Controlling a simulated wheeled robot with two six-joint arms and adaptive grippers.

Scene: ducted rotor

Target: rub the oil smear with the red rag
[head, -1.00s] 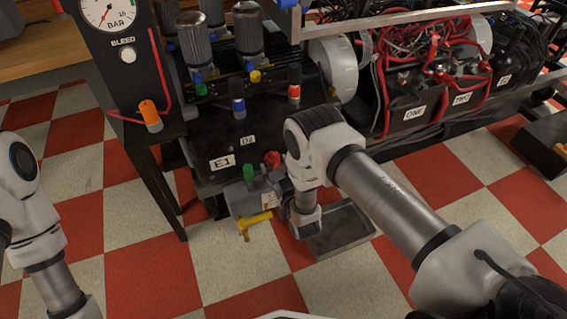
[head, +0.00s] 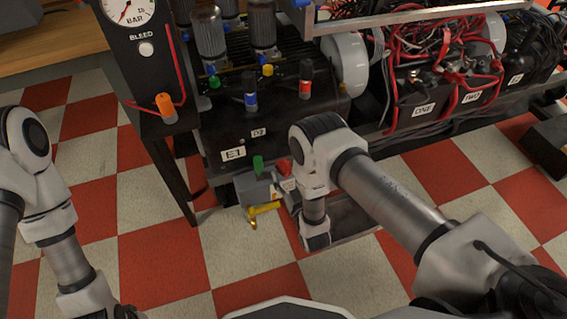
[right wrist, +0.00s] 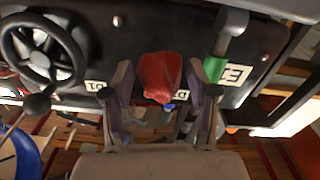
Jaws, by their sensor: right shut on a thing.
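The red rag (right wrist: 160,75) is a crumpled lump between the fingers of my right gripper (right wrist: 165,88) in the right wrist view. That gripper is shut on it. In the head view the rag (head: 285,168) shows beside my right wrist, in front of the black panel (head: 215,135); my wrist hides the fingers. Whether the rag touches a surface, I cannot tell. I cannot make out the oil smear in either view. My left arm comes in at the left of the head view; its fingers are outside the picture.
A grey box with a green knob (head: 258,163) and a yellow handle (head: 262,209) is left of my right wrist. A metal tray (head: 345,222) lies on the floor behind that wrist. A gauge post (head: 145,48) stands left. A handwheel (right wrist: 42,50) shows in the wrist view.

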